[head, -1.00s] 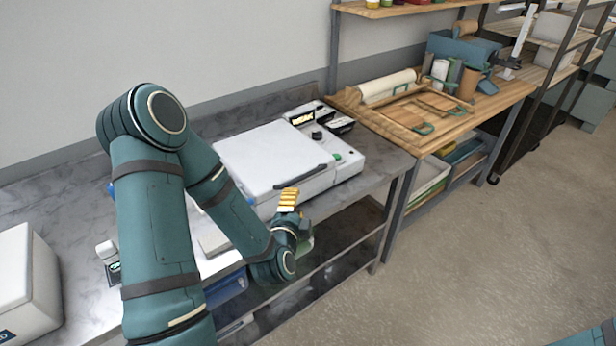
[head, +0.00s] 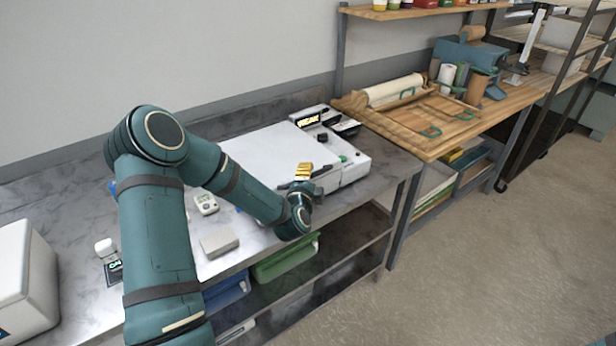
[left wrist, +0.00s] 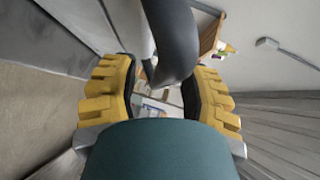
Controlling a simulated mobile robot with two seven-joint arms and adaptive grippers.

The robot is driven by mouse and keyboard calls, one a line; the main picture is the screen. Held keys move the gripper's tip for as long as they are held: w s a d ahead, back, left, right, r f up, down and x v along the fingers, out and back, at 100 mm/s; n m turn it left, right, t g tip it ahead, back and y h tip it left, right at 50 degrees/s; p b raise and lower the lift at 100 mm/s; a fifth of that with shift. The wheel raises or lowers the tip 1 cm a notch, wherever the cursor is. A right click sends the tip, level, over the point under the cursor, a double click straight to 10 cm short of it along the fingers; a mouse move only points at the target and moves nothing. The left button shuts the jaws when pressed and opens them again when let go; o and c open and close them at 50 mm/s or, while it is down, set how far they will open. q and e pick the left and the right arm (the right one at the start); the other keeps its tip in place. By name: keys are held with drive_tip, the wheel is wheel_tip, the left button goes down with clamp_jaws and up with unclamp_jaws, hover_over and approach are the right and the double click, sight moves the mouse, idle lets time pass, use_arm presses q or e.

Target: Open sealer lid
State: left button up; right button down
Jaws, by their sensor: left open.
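The sealer (head: 262,150) stands on the metal table with its wide pale lid (head: 270,140) down. A dark bar handle (head: 324,172) runs along the lid's front edge, partly hidden by my gripper. My left gripper (head: 304,171), with yellow fingers, is at the handle. In the left wrist view the fingers of my left gripper (left wrist: 160,72) are apart. A thick dark curved bar, the handle (left wrist: 175,45), passes between or just beyond them; I cannot tell whether it touches either finger. My right gripper is not in view.
A grey block (head: 219,242) and a small white device (head: 206,204) lie on the table near my left arm. A white box (head: 25,280) is at the left. A green bin (head: 286,259) and blue bin (head: 225,290) sit below. A wooden bench (head: 440,140) stands to the right.

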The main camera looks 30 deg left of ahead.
use_arm(q)
drive_tip(key=shift+w+a, duration=0.15)
drive_tip(key=shift+w, duration=0.15)
clamp_jaws()
drive_tip(key=shift+r, duration=0.15)
